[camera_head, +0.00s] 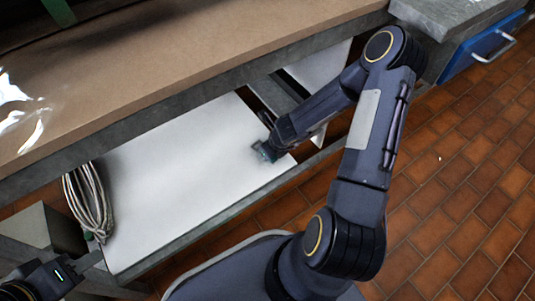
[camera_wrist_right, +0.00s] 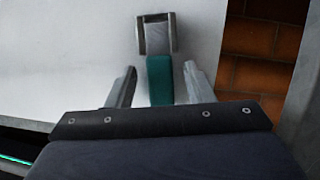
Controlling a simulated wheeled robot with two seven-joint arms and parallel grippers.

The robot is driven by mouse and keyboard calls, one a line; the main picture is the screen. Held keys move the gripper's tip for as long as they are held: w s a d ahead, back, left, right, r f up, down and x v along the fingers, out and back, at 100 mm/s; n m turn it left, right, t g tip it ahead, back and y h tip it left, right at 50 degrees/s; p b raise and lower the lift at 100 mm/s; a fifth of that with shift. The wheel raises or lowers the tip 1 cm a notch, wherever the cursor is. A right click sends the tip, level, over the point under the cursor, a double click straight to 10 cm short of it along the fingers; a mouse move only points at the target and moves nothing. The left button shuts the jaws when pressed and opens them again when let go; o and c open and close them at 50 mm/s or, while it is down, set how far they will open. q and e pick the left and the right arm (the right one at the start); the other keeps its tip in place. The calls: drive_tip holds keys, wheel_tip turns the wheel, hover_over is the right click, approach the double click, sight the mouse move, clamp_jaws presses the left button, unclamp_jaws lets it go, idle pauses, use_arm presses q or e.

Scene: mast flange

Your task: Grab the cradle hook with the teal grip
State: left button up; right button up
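The cradle hook lies on the white shelf (camera_head: 185,165). In the right wrist view its teal grip (camera_wrist_right: 160,80) points toward me, with a grey squared metal end (camera_wrist_right: 157,36) beyond it. My right gripper (camera_wrist_right: 160,88) is open, with one finger on each side of the teal grip and a gap visible on both sides. In the head view my right gripper (camera_head: 266,150) is small and dark near the shelf's right part, and the hook there is mostly hidden. My left gripper (camera_head: 75,268) is at the lower left corner, away from the hook; its finger opening is unclear.
A brown-topped bench (camera_head: 200,60) overhangs the shelf from behind. A coiled grey cable (camera_head: 88,200) hangs at the shelf's left end. A blue drawer (camera_head: 485,45) is at the upper right. Tiled floor (camera_head: 460,190) is open on the right.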

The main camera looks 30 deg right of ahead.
drive_tip(key=c, duration=0.9)
drive_tip(key=shift+r, duration=0.1)
